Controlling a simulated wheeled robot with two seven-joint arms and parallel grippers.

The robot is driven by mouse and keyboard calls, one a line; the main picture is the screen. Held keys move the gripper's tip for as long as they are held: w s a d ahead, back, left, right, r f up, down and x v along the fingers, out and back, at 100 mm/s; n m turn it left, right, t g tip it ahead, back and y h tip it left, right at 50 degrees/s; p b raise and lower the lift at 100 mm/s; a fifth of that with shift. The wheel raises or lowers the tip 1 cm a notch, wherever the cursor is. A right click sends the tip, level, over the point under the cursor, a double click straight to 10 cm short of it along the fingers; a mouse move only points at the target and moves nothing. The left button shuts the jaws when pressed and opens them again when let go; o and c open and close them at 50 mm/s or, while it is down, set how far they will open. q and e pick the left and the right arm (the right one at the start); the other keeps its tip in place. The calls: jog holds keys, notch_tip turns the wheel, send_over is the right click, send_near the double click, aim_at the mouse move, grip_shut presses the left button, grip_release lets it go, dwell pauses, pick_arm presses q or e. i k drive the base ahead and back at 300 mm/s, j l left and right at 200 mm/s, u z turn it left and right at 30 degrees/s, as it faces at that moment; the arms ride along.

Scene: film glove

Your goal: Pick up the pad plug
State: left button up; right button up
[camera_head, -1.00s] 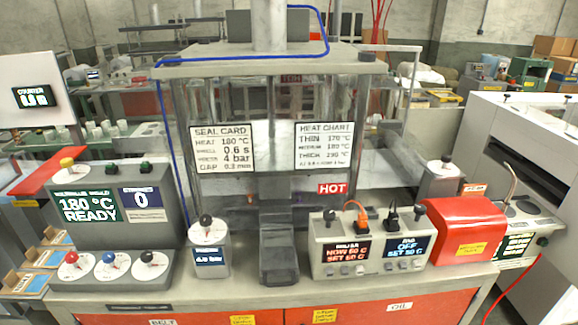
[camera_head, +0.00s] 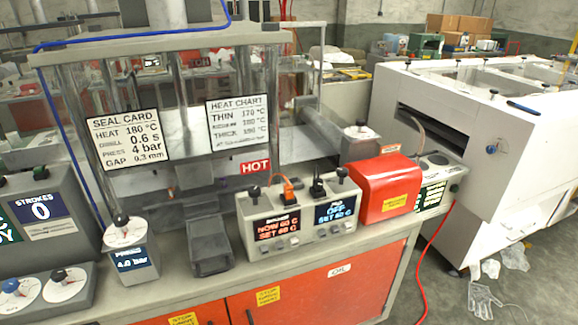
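A two-display control box (camera_head: 300,218) stands on the bench. A black plug (camera_head: 318,188) sits upright on its top, behind the right display, which reads OFF and SET 60 C; this looks like the pad plug. An orange plug (camera_head: 288,190) sits on the box top to its left, behind the display reading NOW 60 C. Both plugs look seated in the box, but their sockets are too small to make out. Neither of my grippers shows in the head view.
A red cover (camera_head: 382,188) stands right of the box. A dark tray-like block (camera_head: 208,240) and a pressure gauge unit (camera_head: 130,248) are to the left. A HOT sign (camera_head: 255,167) hangs on the press behind. Gloves (camera_head: 485,298) lie on the floor at right.

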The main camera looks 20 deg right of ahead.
aim_at(317, 184)
jog(key=l+u, duration=0.4)
jog(key=l, duration=0.35)
jog(key=k+l+u, duration=0.1)
jog(key=l+u, duration=0.35)
jog(key=l, duration=0.3)
